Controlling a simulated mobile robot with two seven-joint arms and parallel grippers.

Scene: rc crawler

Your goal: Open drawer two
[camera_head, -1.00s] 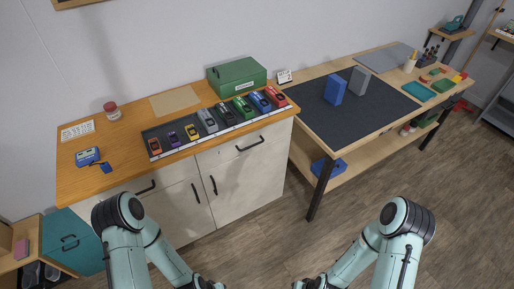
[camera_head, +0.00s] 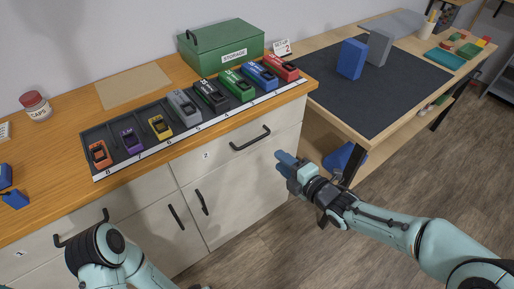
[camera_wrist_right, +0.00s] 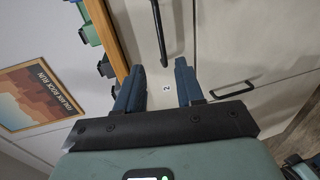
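Drawer two (camera_head: 222,150) is a pale cabinet front marked "2", flush and shut under the wooden counter. Its black bar handle (camera_head: 250,138) is near the drawer's right part, and the handle also shows at the top of the right wrist view (camera_wrist_right: 160,32). My right gripper (camera_head: 283,160) is in front of the cabinet, right of the handle and a little below it, apart from it. In the right wrist view its two blue fingers (camera_wrist_right: 160,78) are spread with nothing between them.
The workbench (camera_head: 365,145) is at the right; open floor lies in front.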

